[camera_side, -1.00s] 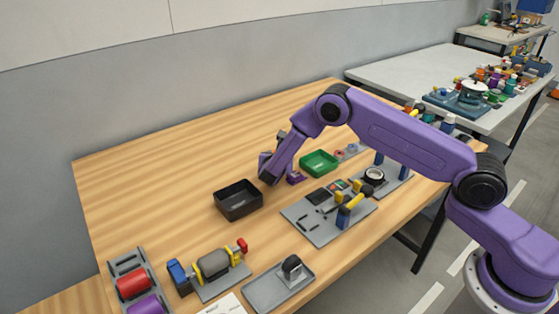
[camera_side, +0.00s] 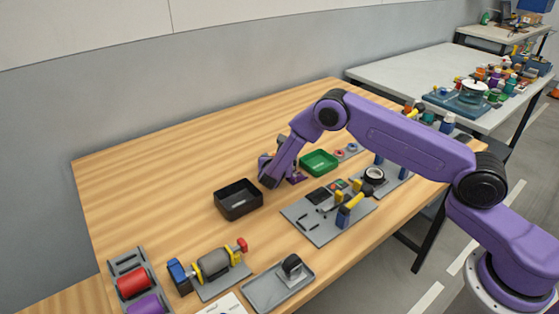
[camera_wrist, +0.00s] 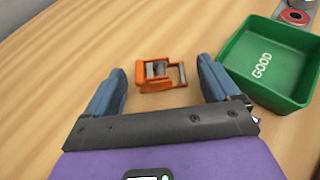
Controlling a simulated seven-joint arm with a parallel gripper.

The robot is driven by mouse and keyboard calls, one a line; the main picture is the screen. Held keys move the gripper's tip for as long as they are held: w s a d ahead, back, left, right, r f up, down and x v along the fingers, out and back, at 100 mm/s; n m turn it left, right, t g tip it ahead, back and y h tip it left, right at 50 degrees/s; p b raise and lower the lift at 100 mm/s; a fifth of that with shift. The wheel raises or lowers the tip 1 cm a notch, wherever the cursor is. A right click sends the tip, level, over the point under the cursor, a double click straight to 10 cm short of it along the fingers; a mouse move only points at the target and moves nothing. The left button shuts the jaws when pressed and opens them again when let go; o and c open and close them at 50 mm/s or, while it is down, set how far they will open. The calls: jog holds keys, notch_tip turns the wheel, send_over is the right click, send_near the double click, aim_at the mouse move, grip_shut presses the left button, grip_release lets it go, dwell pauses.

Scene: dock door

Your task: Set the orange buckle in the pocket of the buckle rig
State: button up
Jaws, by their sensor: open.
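The orange buckle (camera_wrist: 160,74) lies on the wooden table in the wrist view, with a grey part inside its frame. My gripper (camera_wrist: 160,65) is open, its blue fingers on the left and right of the buckle with a gap on each side. In the side view my gripper (camera_side: 279,178) is low over the table between the black and green bins, and the buckle cannot be made out there. A grey plate (camera_side: 318,236) with dark blocks and a yellow lever stands to the right; it may be the buckle rig, but I cannot make out its pocket clearly.
The green bin (camera_wrist: 253,75) marked GOOD is close to the right finger. A black bin (camera_side: 238,205) stands left of my gripper in the side view. A grey tray (camera_side: 262,293) and a motor fixture (camera_side: 213,266) are nearer the camera.

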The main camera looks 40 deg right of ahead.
jog(key=v, duration=1.1)
jog(key=shift+s+a+r, duration=0.15)
jog(key=shift+s+a, duration=0.25)
jog(key=shift+s+r, duration=0.1)
jog(key=shift+r, duration=0.1)
jog(key=s+d+r+m+g+y, duration=0.1)
jog(key=s+r+m+g+y, duration=0.1)
jog(key=s, duration=0.7)
jog(key=s+d+r+m+g+y, duration=0.1)
jog(key=s+r+m, duration=0.4)
jog(key=s, duration=0.5)
jog(key=s+d+r+m+g+y, duration=0.1)
jog(key=s+r+m+g+y, duration=0.2)
jog(key=s, duration=0.6)
notch_tip(320, 180, up, 2)
jog(key=shift+s+d+r+m+g, duration=0.2)
jog(key=shift+d+m+g, duration=0.25)
jog(key=shift+m, duration=0.25)
jog(key=s+m+y, duration=0.1)
jog(key=s, duration=0.3)
jog(key=s+d+r+m+g+y, duration=0.1)
jog(key=s, duration=0.3)
jog(key=s+m+g+y, duration=0.1)
jog(key=s, duration=0.3)
jog(key=shift+d+r+y, duration=0.2)
jog(key=shift+d+y, duration=0.05)
jog(key=shift+y, duration=0.05)
jog(key=shift+c, duration=1.3)
jog(key=shift+s, duration=0.2)
jog(key=shift+c, duration=0.7)
